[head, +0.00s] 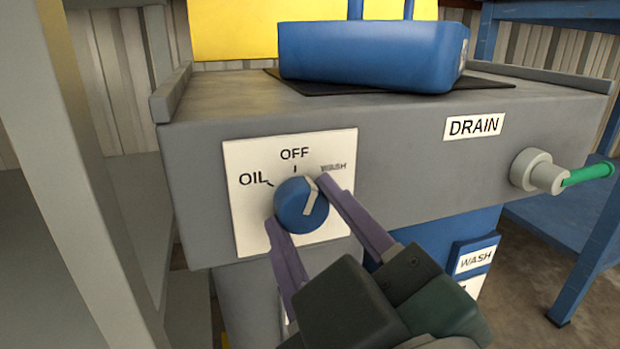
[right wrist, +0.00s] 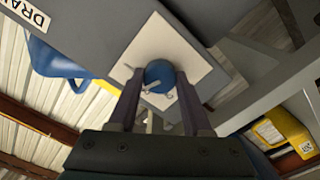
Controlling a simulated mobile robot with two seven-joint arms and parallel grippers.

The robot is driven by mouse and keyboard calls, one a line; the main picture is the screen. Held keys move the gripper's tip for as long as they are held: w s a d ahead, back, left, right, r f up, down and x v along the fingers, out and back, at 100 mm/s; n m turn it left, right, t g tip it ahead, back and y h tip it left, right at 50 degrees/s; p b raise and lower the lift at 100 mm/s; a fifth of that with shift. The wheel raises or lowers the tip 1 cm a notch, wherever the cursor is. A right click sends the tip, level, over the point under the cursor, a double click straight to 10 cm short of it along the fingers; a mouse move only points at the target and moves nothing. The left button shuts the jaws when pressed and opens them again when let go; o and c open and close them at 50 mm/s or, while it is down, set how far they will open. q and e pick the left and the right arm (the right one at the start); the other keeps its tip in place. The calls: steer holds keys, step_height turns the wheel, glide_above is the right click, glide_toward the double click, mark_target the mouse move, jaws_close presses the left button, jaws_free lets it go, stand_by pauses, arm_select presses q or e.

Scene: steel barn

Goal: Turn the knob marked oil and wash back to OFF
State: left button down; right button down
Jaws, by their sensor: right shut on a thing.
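The blue round knob (head: 292,208) sits on a white plate (head: 253,218) on the front of a grey cabinet. The plate reads OIL at left, OFF at the top and WASH at right. The knob's pale pointer (head: 311,192) leans up and right, between the OFF and WASH marks. My right gripper (head: 299,203) has its two purple fingers on either side of the knob, shut on it. In the right wrist view the knob (right wrist: 158,73) shows between the fingertips. The WASH label is partly beside a fingertip. My left gripper is not in view.
A green-handled drain valve (head: 540,172) sticks out at right under a DRAIN label (head: 474,126). A blue container (head: 370,55) stands on a dark mat on the cabinet top. A grey post (head: 70,150) stands close at left.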

steer(key=shift+n+p, duration=0.4)
steer(key=shift+n, duration=1.5)
steer(key=shift+c, duration=1.7)
jaws_free()
steer(key=shift+s+d, duration=0.2)
steer(key=shift+s, duration=0.3)
steer(key=v, duration=0.9)
steer(key=shift+b, duration=0.4)
steer(key=shift+w+r, duration=0.1)
